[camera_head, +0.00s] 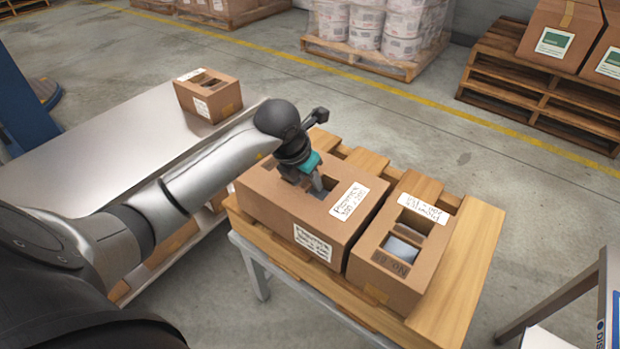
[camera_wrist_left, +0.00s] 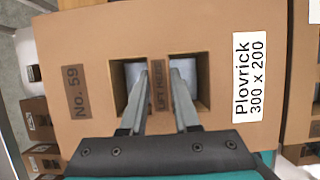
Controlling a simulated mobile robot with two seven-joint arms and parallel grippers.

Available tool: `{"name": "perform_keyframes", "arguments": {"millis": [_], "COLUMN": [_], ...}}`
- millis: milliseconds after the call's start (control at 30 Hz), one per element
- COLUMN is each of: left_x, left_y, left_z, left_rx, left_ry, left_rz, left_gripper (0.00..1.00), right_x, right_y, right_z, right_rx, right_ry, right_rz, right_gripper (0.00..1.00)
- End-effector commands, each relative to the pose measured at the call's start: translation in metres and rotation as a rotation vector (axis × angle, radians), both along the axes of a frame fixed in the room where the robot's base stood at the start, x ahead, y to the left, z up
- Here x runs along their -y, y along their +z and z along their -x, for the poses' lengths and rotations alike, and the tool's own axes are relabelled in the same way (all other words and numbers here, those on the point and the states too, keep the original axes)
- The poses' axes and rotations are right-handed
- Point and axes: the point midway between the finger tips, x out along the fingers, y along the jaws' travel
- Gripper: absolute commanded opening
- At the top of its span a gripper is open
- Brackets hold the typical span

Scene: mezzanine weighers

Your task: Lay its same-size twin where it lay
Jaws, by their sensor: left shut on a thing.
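A brown carton (camera_head: 268,205) labelled "Plovrick 300 x 200" appears to rest on a wooden slatted deck (camera_head: 465,255). In the left wrist view the same carton (camera_wrist_left: 215,30) has two square holes with a "LIFT HERE" bar (camera_wrist_left: 157,85) between them and a "No. 59" mark. My left gripper (camera_head: 318,187) is shut on that bar, with one finger in each hole. A smaller carton (camera_head: 208,103) with a similar top sits on the metal table. My right gripper is out of view.
The metal table (camera_head: 100,150) is mostly bare in front of the small carton, and my left arm crosses its near part. More cartons sit on a shelf below it. Loaded pallets (camera_head: 365,62) and stacked pallets (camera_head: 545,95) stand behind on the floor. A grey frame (camera_head: 560,300) is at right.

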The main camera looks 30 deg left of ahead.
Motion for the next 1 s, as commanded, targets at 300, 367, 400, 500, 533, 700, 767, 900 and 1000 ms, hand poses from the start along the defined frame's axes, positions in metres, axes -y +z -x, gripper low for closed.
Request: {"name": "perform_keyframes", "arguments": {"millis": [300,367,400,500,533,700,767,900,1000], "left_x": [0.0,0.0,0.0,0.0,0.0,0.0,0.0,0.0,-0.001], "left_y": [-0.002,-0.003,-0.003,-0.003,-0.003,-0.004,-0.005,-0.005,0.002], "left_z": [-0.001,-0.001,-0.001,-0.001,0.0,0.0,0.001,0.0,0.002], "left_rx": [0.004,0.003,0.003,0.002,0.002,0.001,-0.004,-0.003,-0.001], "left_ry": [0.0,0.0,0.0,0.0,0.0,0.0,0.0,0.0,-0.001], "left_rz": [0.0,0.0,-0.001,0.0,-0.001,0.0,0.0,0.0,-0.001], "left_gripper": [0.4,0.47,0.51,0.62,0.65,0.65,0.65,0.65,0.65], "right_x": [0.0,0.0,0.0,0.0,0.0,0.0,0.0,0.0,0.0], "right_y": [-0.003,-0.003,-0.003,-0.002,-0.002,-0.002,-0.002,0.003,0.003], "right_z": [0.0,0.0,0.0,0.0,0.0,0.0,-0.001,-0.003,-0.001], "right_rx": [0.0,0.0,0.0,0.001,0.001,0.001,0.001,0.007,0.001], "right_ry": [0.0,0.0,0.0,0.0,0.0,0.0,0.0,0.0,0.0], "right_rz": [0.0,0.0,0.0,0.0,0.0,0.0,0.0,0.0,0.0], "right_gripper": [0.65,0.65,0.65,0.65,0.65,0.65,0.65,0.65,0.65]}}
